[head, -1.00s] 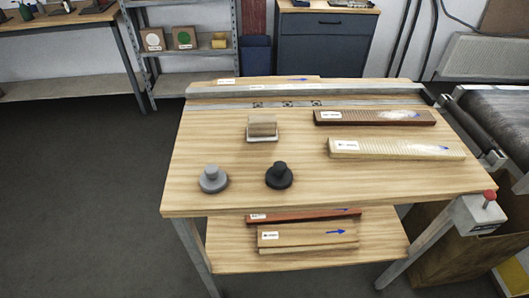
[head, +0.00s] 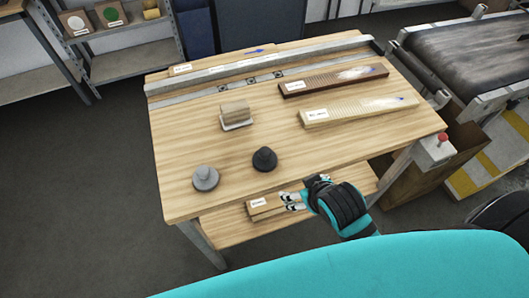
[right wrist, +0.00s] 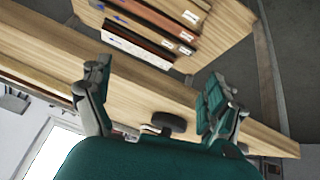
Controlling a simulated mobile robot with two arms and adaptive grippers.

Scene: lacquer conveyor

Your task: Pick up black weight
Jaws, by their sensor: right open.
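The black weight (head: 264,159), a round disc with a knob on top, stands upright on the wooden table (head: 190,130). A grey weight (head: 205,178) of the same shape stands to its left. My right gripper (head: 289,200) is at the table's front edge, to the lower right of the black weight and apart from it. In the right wrist view my right gripper (right wrist: 155,95) is open and empty, and the black weight (right wrist: 168,122) shows between and beyond its fingers, partly hidden by my wrist. My left gripper is not in view.
A block on a small white base (head: 235,116) stands behind the weights. A dark board (head: 333,80) and a pale board (head: 357,111) lie at the right. More boards (right wrist: 150,30) lie on the lower shelf. A conveyor (head: 470,55) stands at the right.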

